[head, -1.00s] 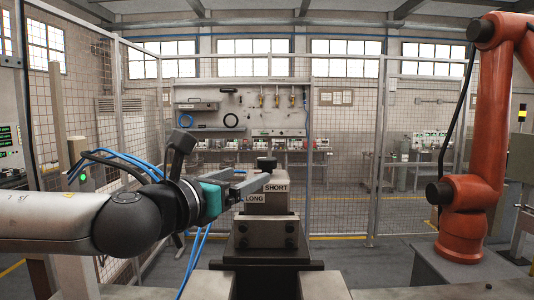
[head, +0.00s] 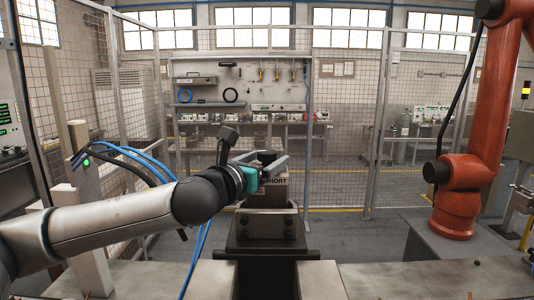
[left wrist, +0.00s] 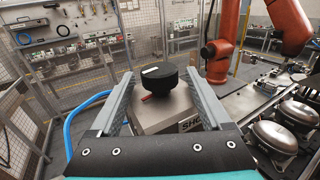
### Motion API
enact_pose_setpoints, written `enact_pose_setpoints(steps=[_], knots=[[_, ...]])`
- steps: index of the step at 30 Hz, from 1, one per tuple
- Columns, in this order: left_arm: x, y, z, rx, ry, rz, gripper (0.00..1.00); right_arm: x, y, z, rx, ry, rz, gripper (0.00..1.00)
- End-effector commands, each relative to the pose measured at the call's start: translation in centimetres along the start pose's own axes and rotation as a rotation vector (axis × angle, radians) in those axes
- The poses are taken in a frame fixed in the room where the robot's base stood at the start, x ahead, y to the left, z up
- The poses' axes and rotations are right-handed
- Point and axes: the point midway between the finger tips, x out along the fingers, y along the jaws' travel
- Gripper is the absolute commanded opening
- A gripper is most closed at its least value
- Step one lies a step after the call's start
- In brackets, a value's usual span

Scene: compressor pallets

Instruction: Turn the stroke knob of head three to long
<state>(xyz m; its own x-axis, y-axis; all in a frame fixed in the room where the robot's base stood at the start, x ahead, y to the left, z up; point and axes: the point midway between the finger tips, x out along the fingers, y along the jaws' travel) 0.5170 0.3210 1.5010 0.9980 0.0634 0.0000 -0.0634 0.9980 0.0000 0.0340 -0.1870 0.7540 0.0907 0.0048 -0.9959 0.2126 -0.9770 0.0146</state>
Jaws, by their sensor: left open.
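The stroke knob (left wrist: 157,80) is a black round cap with a white mark on its upper left. It stands on a grey block (left wrist: 160,117) with a partly covered SHORT label. In the left wrist view the gripper (left wrist: 157,74) shows gaps between knob and fingers; contact is not visible. My right gripper is out of view.
An orange robot arm (head: 462,180) stands at the right. Round metal compressor shells (left wrist: 273,135) sit at the right in the wrist view. A wire fence (head: 340,150) and a tool panel (head: 240,95) are behind. Blue hoses (head: 135,155) hang at the left.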

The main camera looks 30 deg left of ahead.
Motion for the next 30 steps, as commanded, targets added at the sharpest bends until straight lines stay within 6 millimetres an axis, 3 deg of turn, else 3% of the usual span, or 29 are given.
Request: enact_pose_setpoints(steps=[13,30], knots=[[0.68,-0.06,0.00,0.001,0.000,-0.001,0.81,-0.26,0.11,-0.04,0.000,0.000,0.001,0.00],[0.66,-0.05,0.00,0.000,0.000,-0.001,0.17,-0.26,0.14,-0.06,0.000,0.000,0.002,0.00]])
